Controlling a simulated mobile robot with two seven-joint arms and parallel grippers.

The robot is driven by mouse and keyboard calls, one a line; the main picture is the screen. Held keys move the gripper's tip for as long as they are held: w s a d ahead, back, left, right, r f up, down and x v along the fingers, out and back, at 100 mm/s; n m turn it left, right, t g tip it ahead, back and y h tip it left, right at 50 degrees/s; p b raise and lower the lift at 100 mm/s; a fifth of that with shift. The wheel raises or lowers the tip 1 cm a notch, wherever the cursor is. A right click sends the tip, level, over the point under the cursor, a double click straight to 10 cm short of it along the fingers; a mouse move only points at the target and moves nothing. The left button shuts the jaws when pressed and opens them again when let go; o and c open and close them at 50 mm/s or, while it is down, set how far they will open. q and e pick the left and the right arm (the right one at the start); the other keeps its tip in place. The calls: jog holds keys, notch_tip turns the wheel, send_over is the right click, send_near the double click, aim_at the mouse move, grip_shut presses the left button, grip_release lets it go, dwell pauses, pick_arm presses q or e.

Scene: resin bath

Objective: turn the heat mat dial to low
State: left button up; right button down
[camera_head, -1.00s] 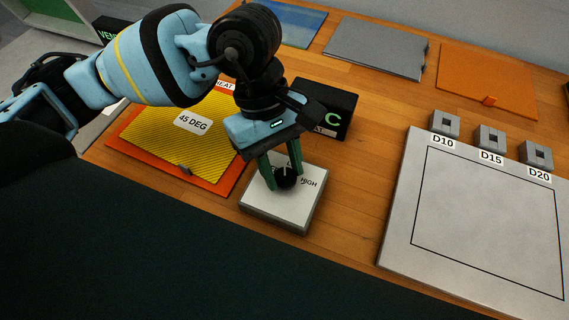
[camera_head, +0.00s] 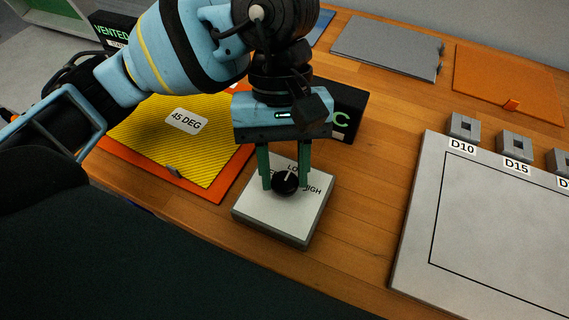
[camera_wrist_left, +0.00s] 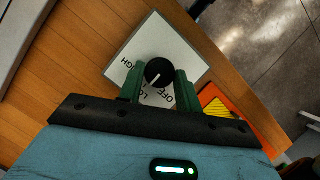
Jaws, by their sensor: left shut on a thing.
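The dial (camera_head: 285,184) is a round black knob with a white pointer line on a pale square control box (camera_head: 271,222). The box carries OFF, LOW and HIGH labels, partly hidden by my fingers. My left gripper (camera_head: 284,180) points down with its green fingers on both sides of the knob, shut on it. In the head view the pointer tilts up and slightly right, toward the LOW label. The left wrist view shows the knob (camera_wrist_left: 159,71) between the fingers, its pointer toward LOW. My right gripper is not in view.
A yellow striped heat mat (camera_head: 205,150) marked 45 DEG lies left of the box on an orange base. A black box (camera_head: 345,108) stands behind my gripper. A large pale plate (camera_head: 415,255) lies right, with grey blocks along its back. Bare wood separates it from the control box.

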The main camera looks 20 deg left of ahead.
pick_arm(q)
jog(key=o, duration=1)
jog(key=shift+c, duration=0.2)
jog(key=v, duration=0.8)
jog(key=shift+s+f, duration=0.1)
jog(key=shift+f, duration=0.05)
